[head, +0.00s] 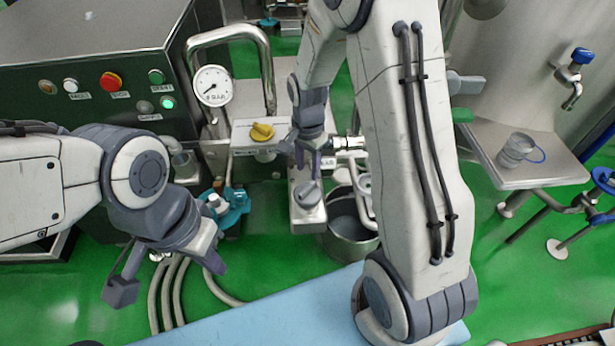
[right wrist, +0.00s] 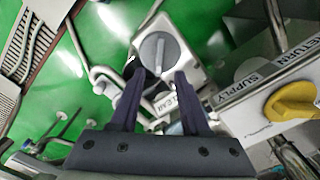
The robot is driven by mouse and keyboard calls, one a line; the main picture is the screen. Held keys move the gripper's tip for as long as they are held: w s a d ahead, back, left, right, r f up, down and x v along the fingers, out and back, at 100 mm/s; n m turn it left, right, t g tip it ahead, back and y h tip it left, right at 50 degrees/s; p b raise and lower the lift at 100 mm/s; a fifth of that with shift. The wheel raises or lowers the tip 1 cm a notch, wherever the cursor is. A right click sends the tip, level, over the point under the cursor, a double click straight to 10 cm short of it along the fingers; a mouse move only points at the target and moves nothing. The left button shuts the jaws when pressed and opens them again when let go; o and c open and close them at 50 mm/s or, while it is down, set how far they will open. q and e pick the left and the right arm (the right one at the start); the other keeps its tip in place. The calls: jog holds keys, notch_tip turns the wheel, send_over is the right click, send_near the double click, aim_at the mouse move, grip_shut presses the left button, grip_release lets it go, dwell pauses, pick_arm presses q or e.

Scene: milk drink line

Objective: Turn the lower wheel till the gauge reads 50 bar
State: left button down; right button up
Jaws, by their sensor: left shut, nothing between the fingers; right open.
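The round white gauge (head: 213,86) faces me at the upper left in the head view. Its thin needle seems to point to the lower left, and its figures are too small to read. A grey round knob with a raised bar (head: 307,194) sits on a metal block below the yellow knob; it also shows in the right wrist view (right wrist: 158,52). I cannot tell which part is the lower wheel. My right gripper (head: 308,160) is open and empty, its fingers (right wrist: 154,100) toward the grey knob, apart from it. My left gripper (head: 216,262) is shut and empty, below the teal part.
The yellow knob (head: 262,132) stands by a SUPPLY/RETURN plate. A teal part (head: 232,204), hoses (head: 170,295) and a metal bucket (head: 350,238) crowd the area. The steel cabinet (head: 90,60) carries buttons and a lit green lamp. Blue handwheels (head: 604,180) are at far right.

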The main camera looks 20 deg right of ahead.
aim_at(308, 187)
notch_tip(308, 187, up, 3)
jog(key=shift+f, duration=0.1)
dwell(3.2)
jog(key=o, duration=0.9)
jog(key=shift+c, duration=0.2)
notch_tip(308, 187, down, 11)
jog(key=n+b, duration=1.1)
jog(key=n, duration=0.7)
jog(key=shift+r, duration=0.2)
jog(key=shift+c, duration=0.3)
